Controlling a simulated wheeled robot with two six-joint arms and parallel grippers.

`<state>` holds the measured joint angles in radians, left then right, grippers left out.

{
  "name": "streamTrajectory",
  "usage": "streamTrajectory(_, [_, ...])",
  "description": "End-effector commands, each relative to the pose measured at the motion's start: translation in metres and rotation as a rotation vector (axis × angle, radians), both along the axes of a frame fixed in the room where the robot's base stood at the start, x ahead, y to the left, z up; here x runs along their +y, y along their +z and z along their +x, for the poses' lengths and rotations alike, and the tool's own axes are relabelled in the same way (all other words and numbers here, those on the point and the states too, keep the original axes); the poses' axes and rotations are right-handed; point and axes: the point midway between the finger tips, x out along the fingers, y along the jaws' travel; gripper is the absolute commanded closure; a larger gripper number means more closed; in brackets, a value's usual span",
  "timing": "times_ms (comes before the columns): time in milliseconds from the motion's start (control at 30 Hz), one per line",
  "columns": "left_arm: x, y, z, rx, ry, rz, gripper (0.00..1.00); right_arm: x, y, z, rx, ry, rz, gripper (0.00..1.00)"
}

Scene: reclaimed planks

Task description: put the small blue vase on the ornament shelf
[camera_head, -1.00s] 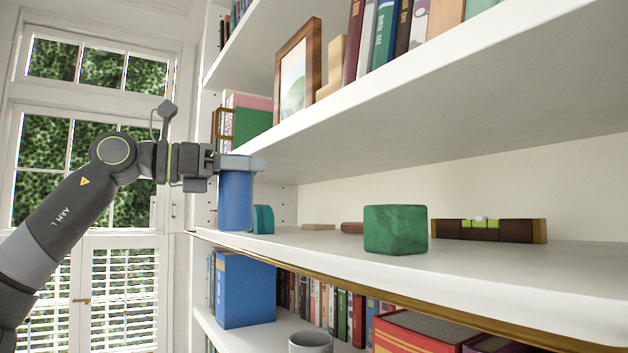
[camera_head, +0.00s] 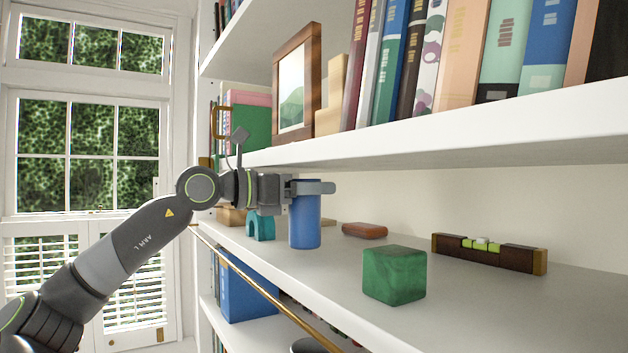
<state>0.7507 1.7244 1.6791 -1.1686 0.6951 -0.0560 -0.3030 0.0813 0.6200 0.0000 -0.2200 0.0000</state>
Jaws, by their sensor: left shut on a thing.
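The small blue vase (camera_head: 305,225) is a plain blue cylinder, upright at the left part of the middle shelf (camera_head: 470,310). My left gripper (camera_head: 312,188) is shut on its top rim, coming in from the left. The vase's base is at or just above the shelf surface; I cannot tell whether it touches. The shelf holds ornaments: a green marbled cube (camera_head: 394,275) to the vase's right, a teal arch (camera_head: 261,226) to its left, a brown rounded block (camera_head: 364,230) and a dark spirit level (camera_head: 489,252) behind. My right gripper is not in view.
The upper shelf (camera_head: 420,140) with books and a picture frame (camera_head: 297,80) hangs close above my left gripper. A brass rail (camera_head: 270,290) runs below the middle shelf's front edge. The front right of that shelf is bare.

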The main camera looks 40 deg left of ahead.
Motion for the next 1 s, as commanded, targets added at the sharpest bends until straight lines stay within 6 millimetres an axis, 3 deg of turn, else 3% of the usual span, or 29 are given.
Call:
streamTrajectory(67, [-0.004, 0.004, 0.006, -0.001, -0.003, -0.001, 0.76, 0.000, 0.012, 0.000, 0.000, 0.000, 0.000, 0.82])
streamTrajectory(100, [-0.003, -0.010, 0.005, 0.001, 0.000, 0.001, 0.76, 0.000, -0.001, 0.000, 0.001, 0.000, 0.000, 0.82])
streamTrajectory(167, [-0.002, -0.014, 0.004, 0.000, 0.000, 0.000, 0.76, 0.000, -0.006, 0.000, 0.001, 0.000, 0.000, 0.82])
streamTrajectory(633, [-0.003, -0.018, 0.004, -0.002, -0.001, 0.000, 0.76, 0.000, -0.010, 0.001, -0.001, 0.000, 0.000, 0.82])
streamTrajectory(667, [-0.003, -0.018, 0.004, -0.001, -0.001, 0.001, 0.47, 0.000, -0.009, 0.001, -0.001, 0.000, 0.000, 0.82])
streamTrajectory(700, [-0.003, -0.017, 0.004, -0.001, -0.001, 0.001, 0.42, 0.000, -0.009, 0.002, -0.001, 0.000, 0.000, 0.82])
streamTrajectory(800, [-0.003, -0.017, 0.004, -0.001, -0.001, 0.001, 0.29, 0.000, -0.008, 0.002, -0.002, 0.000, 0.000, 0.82])
streamTrajectory(1000, [-0.003, -0.017, 0.004, -0.001, -0.001, 0.000, 0.28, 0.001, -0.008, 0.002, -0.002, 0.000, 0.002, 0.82])
